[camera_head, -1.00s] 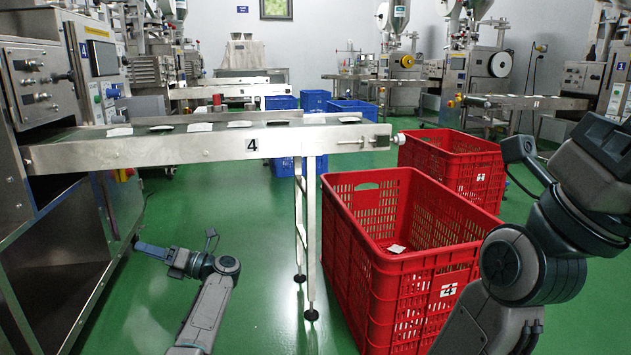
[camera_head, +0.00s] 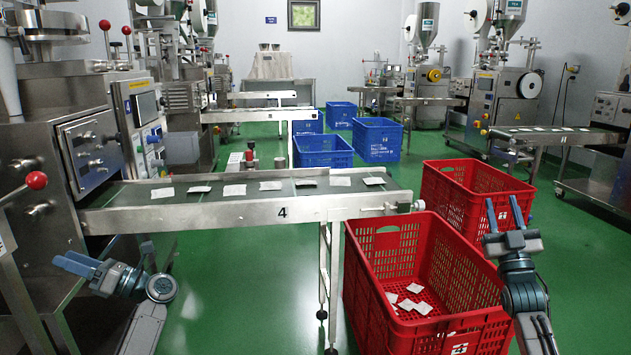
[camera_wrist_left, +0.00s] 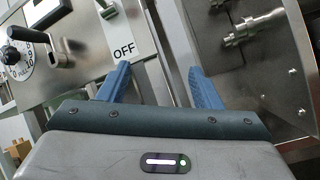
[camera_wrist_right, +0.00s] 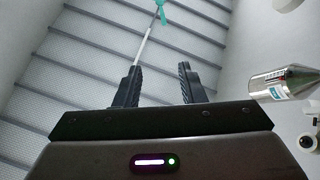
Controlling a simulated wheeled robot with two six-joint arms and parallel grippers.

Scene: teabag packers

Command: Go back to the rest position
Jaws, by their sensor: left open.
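My left gripper (camera_head: 64,259) has blue fingers and is at the lower left, beside the machine and below the conveyor. Its fingers are apart and empty, and they also show apart in the left wrist view (camera_wrist_left: 162,80). My right gripper (camera_head: 504,213) points upward at the right side of the near red crate (camera_head: 385,290). In the right wrist view (camera_wrist_right: 160,75) its dark fingers are apart with nothing between them. That wrist camera sees the ceiling. Several white teabag packets (camera_head: 408,303) lie in the near crate.
The conveyor marked 4 (camera_head: 250,213) carries several white packets and ends above the near crate. A second red crate (camera_head: 470,200) stands behind it. Blue crates (camera_head: 322,152) stand further back. Green floor (camera_head: 250,290) is clear between my left arm and the conveyor leg.

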